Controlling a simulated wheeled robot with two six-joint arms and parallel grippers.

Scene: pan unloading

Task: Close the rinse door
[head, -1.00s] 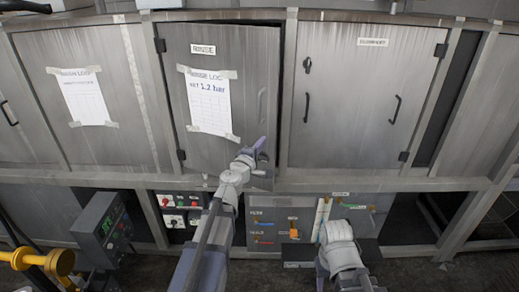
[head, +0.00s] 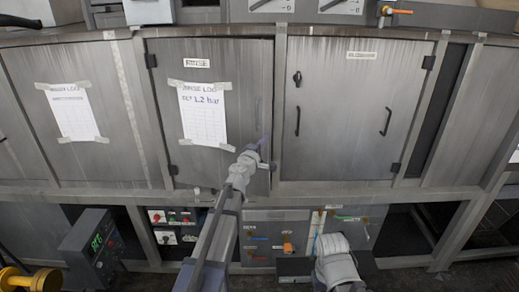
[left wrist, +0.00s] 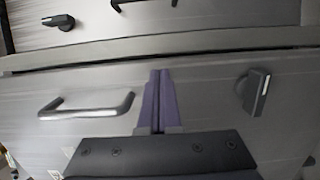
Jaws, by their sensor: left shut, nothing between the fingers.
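The rinse door (head: 235,80) is the grey panel with the RINSE label and a taped log sheet (head: 203,113). In the head view it looks flush or nearly flush with its frame. My left gripper (head: 265,142) is at the door's right side, below its handle (head: 258,108). In the left wrist view the purple fingers of my left gripper (left wrist: 159,98) are shut and empty, pointing at the door panel between the handle (left wrist: 88,107) and a dark latch (left wrist: 255,93). I cannot tell whether the fingertips touch it.
A closed door (head: 345,110) with its own latch and handle stands to the right. Another door with a log sheet (head: 73,112) is at the left. Below are control panels (head: 275,235), a box with a green display (head: 95,240) and a yellow part (head: 30,280).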

